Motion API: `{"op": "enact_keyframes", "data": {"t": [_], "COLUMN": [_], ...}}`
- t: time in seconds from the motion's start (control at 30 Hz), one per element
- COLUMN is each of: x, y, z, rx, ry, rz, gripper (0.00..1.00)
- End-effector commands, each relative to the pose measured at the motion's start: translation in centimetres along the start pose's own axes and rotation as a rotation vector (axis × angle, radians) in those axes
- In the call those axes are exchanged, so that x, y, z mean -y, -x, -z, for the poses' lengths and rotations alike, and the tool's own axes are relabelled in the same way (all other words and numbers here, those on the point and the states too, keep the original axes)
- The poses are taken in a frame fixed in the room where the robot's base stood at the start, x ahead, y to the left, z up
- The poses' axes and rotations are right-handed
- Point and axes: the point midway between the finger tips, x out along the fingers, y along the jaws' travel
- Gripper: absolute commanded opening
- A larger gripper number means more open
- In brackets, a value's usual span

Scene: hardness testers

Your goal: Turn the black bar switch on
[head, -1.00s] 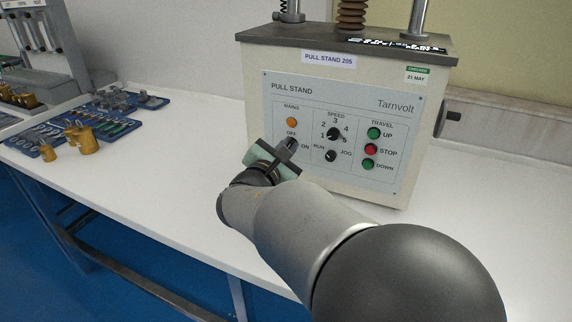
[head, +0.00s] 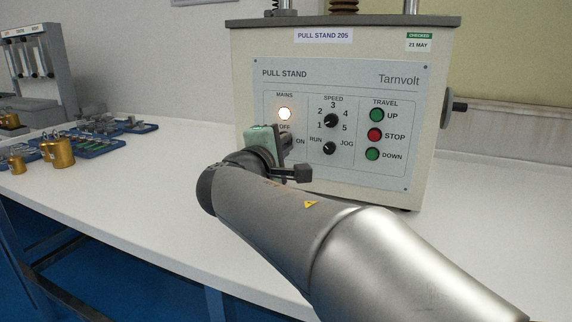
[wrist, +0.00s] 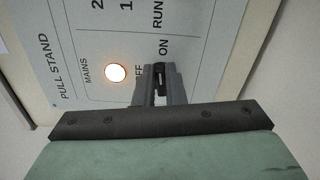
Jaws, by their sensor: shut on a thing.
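The black bar switch (wrist: 160,76) is under the MAINS label on the panel, between OFF and ON markings. In the wrist view it sits between the two dark fingers of my gripper (wrist: 160,90), which is shut on it. In the head view my gripper (head: 287,146) is at the panel's lower left and hides most of the switch. The mains lamp (head: 284,114) above it glows bright white-orange, and it also shows lit in the wrist view (wrist: 116,73).
The pull stand (head: 330,190) has a speed knob (head: 331,121), a RUN/JOG knob (head: 330,148), and green and red travel buttons (head: 375,135) right of my gripper. Brass weights (head: 60,152) and blue trays lie at left. The white bench is clear in front of the stand.

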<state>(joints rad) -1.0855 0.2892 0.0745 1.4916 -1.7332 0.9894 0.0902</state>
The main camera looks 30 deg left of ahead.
Motion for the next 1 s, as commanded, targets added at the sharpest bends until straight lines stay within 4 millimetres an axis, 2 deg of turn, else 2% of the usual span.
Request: {"op": "enact_keyframes", "data": {"t": [0.03,0.33,0.9,0.93,1.0], "x": [0.61,0.49,0.29,0.29,0.28], "y": [0.01,-0.01,0.01,0.0,0.01], "z": [0.08,0.04,0.05,0.05,0.05], "rx": [0.001,0.001,0.0,0.0,0.0], "ry": [-0.031,-0.149,-0.177,-0.177,-0.177], "rz": [0.0,0.001,0.002,0.002,0.002], "gripper": [0.0,0.0,0.0,0.15,0.32]}}
